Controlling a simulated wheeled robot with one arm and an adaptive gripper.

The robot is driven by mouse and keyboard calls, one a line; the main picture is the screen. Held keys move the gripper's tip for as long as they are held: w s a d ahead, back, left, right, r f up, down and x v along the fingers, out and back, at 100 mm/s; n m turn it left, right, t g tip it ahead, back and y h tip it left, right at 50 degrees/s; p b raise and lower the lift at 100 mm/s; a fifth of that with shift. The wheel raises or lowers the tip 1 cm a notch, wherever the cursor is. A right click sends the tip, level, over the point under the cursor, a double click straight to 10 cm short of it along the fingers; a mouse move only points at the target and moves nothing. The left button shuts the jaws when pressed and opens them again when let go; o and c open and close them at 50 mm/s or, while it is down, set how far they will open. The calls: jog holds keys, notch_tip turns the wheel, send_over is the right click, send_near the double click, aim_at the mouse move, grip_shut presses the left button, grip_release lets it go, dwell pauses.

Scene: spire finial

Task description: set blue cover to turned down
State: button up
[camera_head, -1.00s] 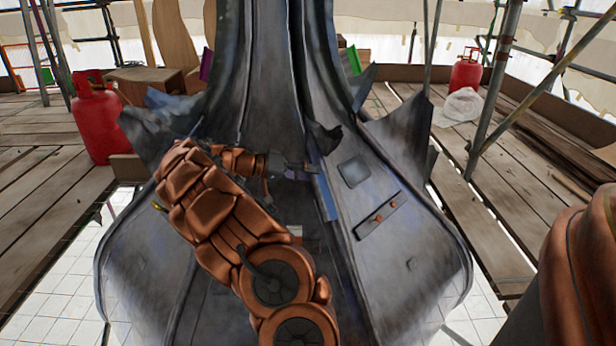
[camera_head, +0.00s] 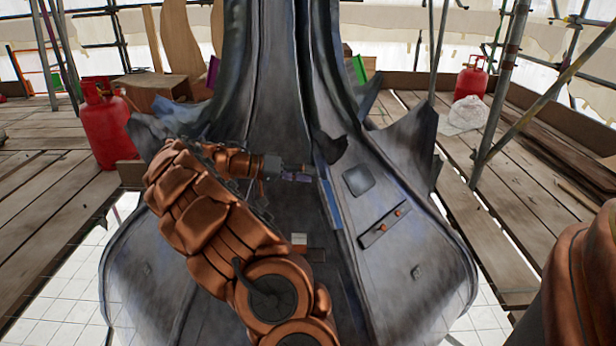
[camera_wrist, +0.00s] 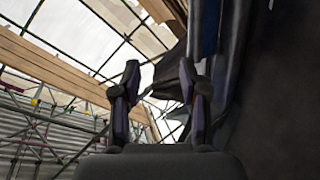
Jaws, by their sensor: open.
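A narrow blue strip (camera_head: 331,201), which looks like the blue cover, runs along a raised seam on the front of the grey metal spire (camera_head: 380,270). A blue edge also shows at the top of the wrist view (camera_wrist: 210,28). My gripper (camera_head: 314,174) reaches in from the left, its fingers just left of the strip's upper part. In the wrist view my gripper (camera_wrist: 160,82) has its two fingers apart with nothing between them. The blue edge lies beyond the right finger. I cannot tell whether a finger touches the strip.
A curled dark metal flap (camera_head: 330,148) sticks out just above my gripper. Right of the strip are a square plate (camera_head: 358,179) and a bar with orange knobs (camera_head: 384,224). Jagged metal edges flank the spire. Red gas bottles (camera_head: 105,128) stand on the plank deck.

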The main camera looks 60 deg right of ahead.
jog(key=shift+w+a+r+p, duration=0.2)
jog(key=shift+w+a+r, duration=0.05)
jog(key=shift+a+r, duration=0.55)
jog(key=shift+w+a+r+p, duration=0.2)
jog(key=shift+a+r, duration=0.35)
jog(key=shift+r, duration=0.35)
jog(key=shift+c, duration=0.2)
